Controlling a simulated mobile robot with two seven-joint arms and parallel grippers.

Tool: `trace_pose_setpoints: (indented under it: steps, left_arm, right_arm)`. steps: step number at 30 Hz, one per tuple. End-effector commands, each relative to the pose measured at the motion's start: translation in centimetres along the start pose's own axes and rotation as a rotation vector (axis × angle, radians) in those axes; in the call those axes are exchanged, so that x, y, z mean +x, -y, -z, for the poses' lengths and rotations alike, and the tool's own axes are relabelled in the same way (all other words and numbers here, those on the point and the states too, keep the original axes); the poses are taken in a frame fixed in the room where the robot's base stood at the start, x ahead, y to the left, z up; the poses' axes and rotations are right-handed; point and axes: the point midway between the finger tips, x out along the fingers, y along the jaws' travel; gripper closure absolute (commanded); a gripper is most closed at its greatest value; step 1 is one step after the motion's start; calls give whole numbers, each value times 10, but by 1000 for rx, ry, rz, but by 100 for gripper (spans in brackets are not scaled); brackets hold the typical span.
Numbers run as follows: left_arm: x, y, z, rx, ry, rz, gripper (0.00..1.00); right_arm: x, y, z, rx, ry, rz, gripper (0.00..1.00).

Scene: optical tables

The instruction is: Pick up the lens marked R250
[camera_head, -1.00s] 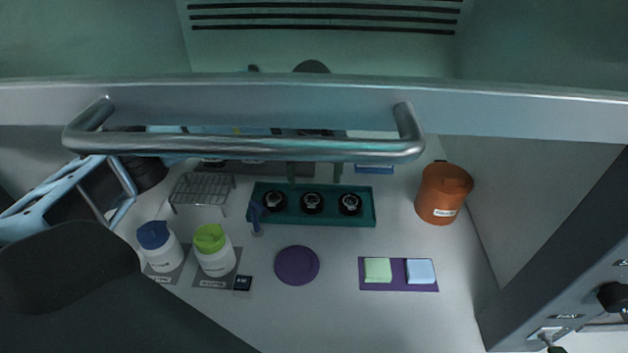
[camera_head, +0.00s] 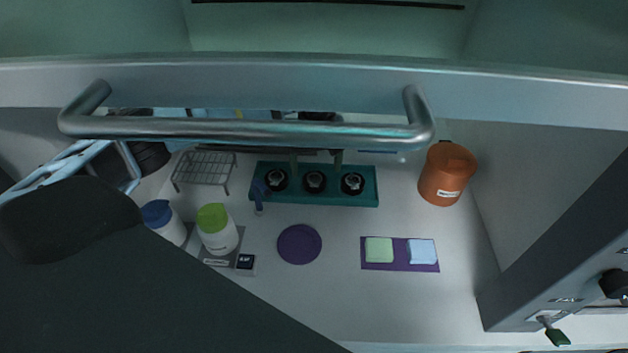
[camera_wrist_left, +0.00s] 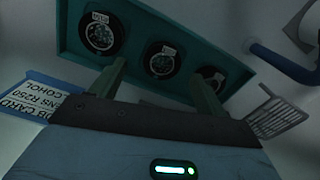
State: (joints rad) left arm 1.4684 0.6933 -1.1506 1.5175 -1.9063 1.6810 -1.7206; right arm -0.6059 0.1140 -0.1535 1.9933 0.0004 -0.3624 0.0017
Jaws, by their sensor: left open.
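Three black ringed lenses stand in a row in a teal tray (camera_head: 366,199): a left one (camera_head: 276,180), a middle one (camera_head: 315,182) and a right one (camera_head: 353,184). The wrist view shows them from the opposite side, each with a small white label too blurred to read surely. My left gripper (camera_head: 315,162) is open and empty at the tray's back edge, partly hidden behind the metal handle. In the wrist view its two fingers (camera_wrist_left: 158,88) point toward the tray, with the middle lens (camera_wrist_left: 160,60) ahead between them. My right gripper is out of view.
A job card (camera_wrist_left: 35,100) naming lens R250 lies beside the tray. A metal handle (camera_head: 250,130) and sash bar cross in front. A wire rack (camera_head: 203,168), white bottles (camera_head: 217,230), an orange pot (camera_head: 447,173), a purple disc (camera_head: 299,244) and a purple mat (camera_head: 400,266) stand around.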

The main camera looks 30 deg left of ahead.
Motion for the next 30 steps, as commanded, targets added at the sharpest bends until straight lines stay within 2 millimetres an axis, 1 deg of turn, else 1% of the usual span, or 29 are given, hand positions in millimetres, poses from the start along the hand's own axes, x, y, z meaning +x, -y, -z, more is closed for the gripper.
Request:
trace_pose_setpoints:
  steps: [1, 2, 7, 10, 16, 17, 27, 28, 30]
  left_arm:
    - [5, 3, 0, -2, -1, 1, 25]
    - [9, 4, 0, -1, -1, 0, 25]
    - [30, 4, 0, -1, 0, 0, 25]
    - [34, 3, 0, 0, -1, -1, 25]
    - [34, 3, 0, 0, -1, -1, 25]
    - [34, 3, 0, 0, -1, -1, 28]
    - [34, 3, 0, 0, -1, -1, 73]
    - [34, 3, 0, 0, -1, -1, 75]
    - [34, 3, 0, 0, -2, -1, 75]
  right_arm:
    - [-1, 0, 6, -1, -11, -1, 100]
    - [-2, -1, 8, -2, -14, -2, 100]
    - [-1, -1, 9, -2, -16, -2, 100]
    - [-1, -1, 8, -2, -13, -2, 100]
    - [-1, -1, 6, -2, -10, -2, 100]
    - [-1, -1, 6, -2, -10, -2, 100]
    - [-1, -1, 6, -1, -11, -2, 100]
    - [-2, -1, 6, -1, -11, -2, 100]
    - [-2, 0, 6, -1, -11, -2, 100]
